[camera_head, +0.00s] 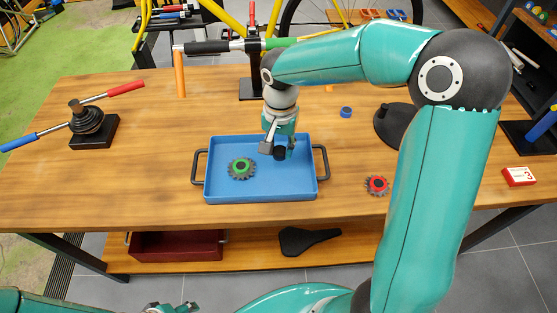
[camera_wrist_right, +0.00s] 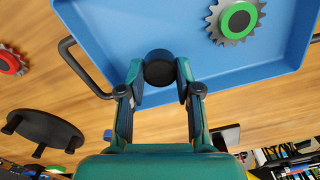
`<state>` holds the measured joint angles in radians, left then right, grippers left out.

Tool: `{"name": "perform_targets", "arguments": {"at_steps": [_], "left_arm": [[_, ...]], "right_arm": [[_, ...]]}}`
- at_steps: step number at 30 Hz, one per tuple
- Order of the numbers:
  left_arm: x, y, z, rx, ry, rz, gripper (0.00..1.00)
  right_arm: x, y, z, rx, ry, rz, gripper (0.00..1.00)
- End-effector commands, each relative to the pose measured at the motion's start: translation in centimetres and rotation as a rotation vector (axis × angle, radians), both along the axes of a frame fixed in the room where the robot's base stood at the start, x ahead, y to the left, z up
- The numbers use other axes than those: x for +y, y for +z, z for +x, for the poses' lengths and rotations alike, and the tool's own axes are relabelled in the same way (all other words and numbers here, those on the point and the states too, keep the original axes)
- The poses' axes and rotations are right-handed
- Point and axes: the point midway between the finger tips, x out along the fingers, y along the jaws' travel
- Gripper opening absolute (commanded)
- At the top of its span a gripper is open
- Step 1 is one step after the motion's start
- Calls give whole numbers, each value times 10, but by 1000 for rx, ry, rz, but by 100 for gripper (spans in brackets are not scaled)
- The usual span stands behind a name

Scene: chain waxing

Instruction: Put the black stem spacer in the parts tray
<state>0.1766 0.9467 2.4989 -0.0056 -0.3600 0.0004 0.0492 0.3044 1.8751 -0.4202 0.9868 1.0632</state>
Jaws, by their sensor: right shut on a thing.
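The black stem spacer (camera_head: 280,153) is between the fingers of my right gripper (camera_head: 278,150), over the right half of the blue parts tray (camera_head: 214,194). In the right wrist view the black spacer (camera_wrist_right: 159,68) sits between both fingertips of the right gripper (camera_wrist_right: 158,78), with the tray floor (camera_wrist_right: 150,25) behind it. I cannot tell whether the spacer touches the tray floor. A toothed cog with a green centre (camera_head: 241,168) lies in the left half of the tray. At the bottom edge, part of my left gripper (camera_head: 172,307) shows; its fingers are unclear.
A cog with a red centre (camera_head: 376,185) lies right of the tray. A blue ring (camera_head: 346,112) and a round black stand (camera_head: 395,126) are behind it. A red box (camera_head: 518,177) is at the right.

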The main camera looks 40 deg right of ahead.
Motion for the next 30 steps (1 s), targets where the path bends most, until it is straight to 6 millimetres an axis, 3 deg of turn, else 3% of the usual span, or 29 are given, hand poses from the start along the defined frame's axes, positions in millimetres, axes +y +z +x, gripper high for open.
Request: {"name": "perform_targets", "arguments": {"at_steps": [15,26,27,30], "left_arm": [[0,-1,0,0,0,0,52],[0,-4,0,0,0,0,52],[0,-4,0,0,0,0,52],[0,-3,0,0,0,0,52]], "right_arm": [[-1,-54,-1,2,-2,-1,20],[-1,-58,0,-1,-2,-1,20],[-1,-57,0,-1,-2,-1,37],[-1,-57,0,-1,-2,-1,53]]}}
